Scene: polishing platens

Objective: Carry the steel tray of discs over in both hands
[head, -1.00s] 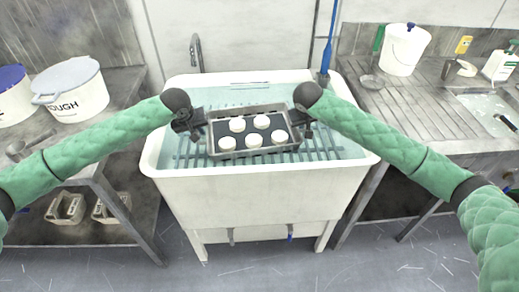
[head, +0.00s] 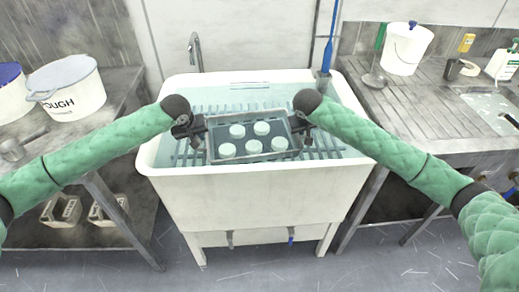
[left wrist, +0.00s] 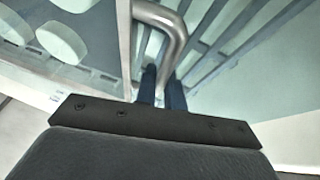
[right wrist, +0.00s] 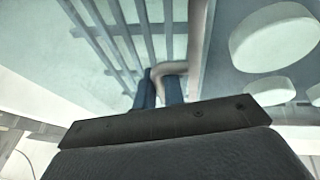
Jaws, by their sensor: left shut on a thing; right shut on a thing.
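The steel tray (head: 279,127) carries several round pale discs (head: 253,146) and is level inside the white basin (head: 255,183), over its slatted rack. Tray and discs have a blue-green tint, as if in the water; exact depth I cannot tell. My left gripper (head: 198,134) is shut on the bent handle (left wrist: 166,35) at the tray's left end. My right gripper (head: 300,128) is shut on the handle (right wrist: 192,55) at its right end. Discs also show at the edges of both wrist views. Whether the tray touches the rack is hidden.
A tap (head: 195,50) stands behind the basin, and a blue-handled tool (head: 327,55) stands at its back right corner. A white tub (head: 66,88) is on the left bench. A white bucket (head: 403,50) and bottles are on the right drainboard (head: 415,100). Water lies open behind the tray.

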